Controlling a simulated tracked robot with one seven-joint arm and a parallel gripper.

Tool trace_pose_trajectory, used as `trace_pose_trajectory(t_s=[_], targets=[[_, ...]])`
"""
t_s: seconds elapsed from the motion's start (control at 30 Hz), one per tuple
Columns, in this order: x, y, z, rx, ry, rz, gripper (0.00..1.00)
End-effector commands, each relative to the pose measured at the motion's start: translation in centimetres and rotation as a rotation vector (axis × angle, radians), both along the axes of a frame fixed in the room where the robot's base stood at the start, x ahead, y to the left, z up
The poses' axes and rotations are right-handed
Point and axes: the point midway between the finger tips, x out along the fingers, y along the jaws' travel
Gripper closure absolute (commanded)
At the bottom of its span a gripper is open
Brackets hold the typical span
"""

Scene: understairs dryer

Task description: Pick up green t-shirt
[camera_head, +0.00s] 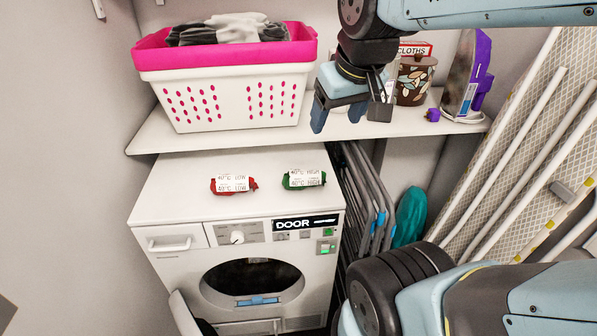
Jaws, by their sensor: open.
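A small green bundle (289,184), which looks like the green t-shirt, lies on top of the white machine (170,187), toward the right. A white label reading "40°C HIGH" covers most of it. A similar red bundle (251,185) with a "40°C LOW" label lies to its left, apart from it. My gripper (338,114) is open and empty, its blue fingers pointing down. In the picture it is above and to the right of the green bundle, in front of the shelf, and not touching the bundle.
A shelf (200,143) above the machine holds a pink and white basket (225,95) with clothes, a brown patterned container (415,82) and a purple iron (478,75). Folded racks (368,205) and an ironing board (520,150) stand right. The machine top around the bundles is clear.

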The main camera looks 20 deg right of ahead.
Motion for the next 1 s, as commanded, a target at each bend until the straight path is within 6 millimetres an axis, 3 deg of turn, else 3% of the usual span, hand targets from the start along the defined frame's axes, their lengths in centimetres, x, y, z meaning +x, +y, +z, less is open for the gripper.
trace_pose_trajectory(t_s=[0.23, 0.47, 0.7, 1.0], targets=[[5.1, -0.2, -1.9, -0.116, 0.115, 0.26, 0.07], [9.9, -0.6, -4.7, -0.201, 0.217, 0.53, 0.07], [14.5, -1.0, -8.9, -0.252, 0.312, 0.821, 0.07], [18.5, -1.5, -13.8, -0.271, 0.384, 1.12, 0.07]])
